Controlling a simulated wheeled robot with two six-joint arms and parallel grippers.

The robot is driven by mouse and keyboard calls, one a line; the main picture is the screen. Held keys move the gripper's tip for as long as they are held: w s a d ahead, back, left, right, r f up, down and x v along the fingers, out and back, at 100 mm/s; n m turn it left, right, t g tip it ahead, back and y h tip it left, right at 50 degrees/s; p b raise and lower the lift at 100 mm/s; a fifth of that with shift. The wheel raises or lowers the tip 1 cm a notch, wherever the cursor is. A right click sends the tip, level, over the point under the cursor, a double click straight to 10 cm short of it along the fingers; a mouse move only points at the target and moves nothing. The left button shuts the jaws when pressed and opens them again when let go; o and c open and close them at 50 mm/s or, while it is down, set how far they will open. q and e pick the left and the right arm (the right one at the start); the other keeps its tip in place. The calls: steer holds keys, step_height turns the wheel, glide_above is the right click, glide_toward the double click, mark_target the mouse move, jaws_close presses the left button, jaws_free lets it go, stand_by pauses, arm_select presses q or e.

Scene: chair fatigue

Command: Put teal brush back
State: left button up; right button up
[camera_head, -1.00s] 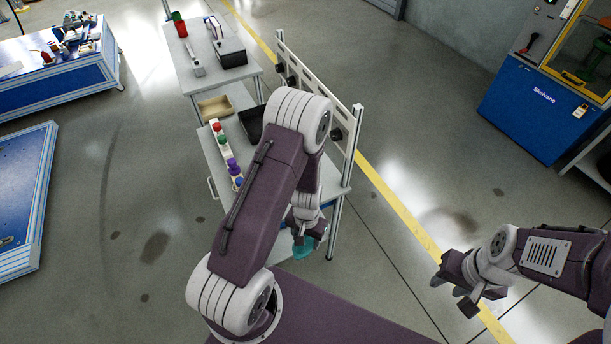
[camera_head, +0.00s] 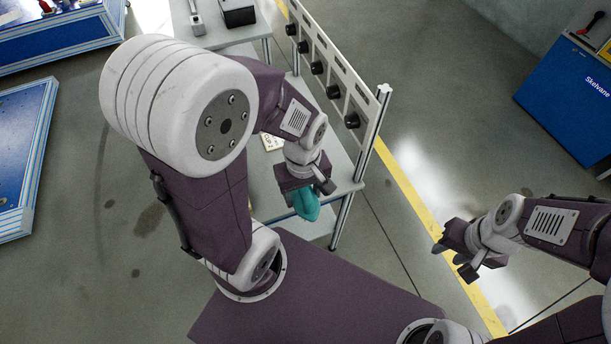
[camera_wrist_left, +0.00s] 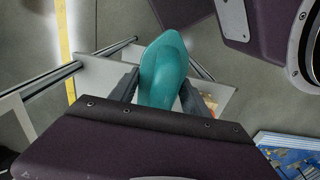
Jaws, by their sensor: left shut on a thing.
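The teal brush (camera_head: 306,204) is held in my left gripper (camera_head: 309,190), which is shut on it just over the near corner of the grey bench (camera_head: 345,165). In the left wrist view the rounded teal brush (camera_wrist_left: 163,72) sticks out between the two dark fingers, and its far end is hidden by the gripper. My right gripper (camera_head: 455,260) hangs empty over the floor at the right, its fingers apart.
A pale upright rail with several black round holders (camera_head: 335,91) runs along the bench's right edge. A small printed card (camera_head: 271,142) lies on the bench. My left arm hides much of the bench. A blue cabinet (camera_head: 568,100) stands at the far right.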

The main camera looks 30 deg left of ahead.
arm_select(q)
steer(key=w, duration=0.1)
steer(key=w+a+f+p, duration=0.1)
steer(key=shift+w+f, duration=0.3)
steer(key=w+a+f, duration=0.1)
steer(key=w, duration=0.1)
steer(key=w+a+f+b, duration=0.1)
steer(key=w+f, duration=0.1)
steer(key=w, duration=0.1)
steer(key=w+a+f, duration=0.1)
steer(key=w+f, duration=0.1)
steer(key=shift+w+a, duration=0.15)
steer(key=shift+w, duration=0.2)
steer(key=shift+w+a+f, duration=0.1)
steer(key=shift+w+f, duration=0.05)
steer(key=shift+w, duration=0.1)
step_height(320, 180, down, 4)
steer(key=shift+f+b, duration=0.1)
steer(key=shift+b, duration=0.65)
steer(key=o, duration=1.3)
